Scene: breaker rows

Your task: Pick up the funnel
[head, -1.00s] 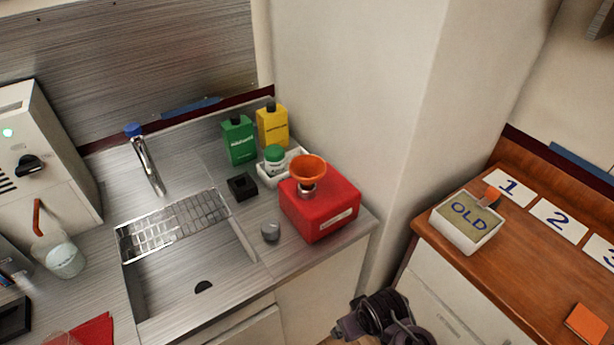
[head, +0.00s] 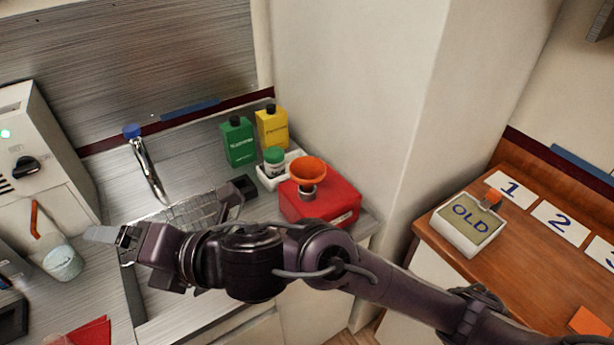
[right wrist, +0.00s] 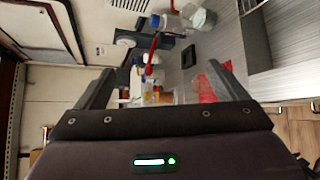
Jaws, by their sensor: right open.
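The orange funnel (head: 309,170) stands upright with its wide mouth up, its lower end at the grey neck on top of the red can (head: 335,200). The can is on the counter near its right end, beside the wall. My right arm crosses in front of the can from the right. My right gripper (head: 106,238) is over the sink area, well left of the funnel and apart from it. Its two fingers are apart and empty in the right wrist view (right wrist: 165,82). The funnel is not seen there. My left gripper is not in view.
A green bottle (head: 238,142), a yellow bottle (head: 272,126) and a green-capped jar (head: 274,160) in a white tray stand behind and left of the can. The tap (head: 148,170) rises behind the sink. A beaker (head: 62,263) stands at left.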

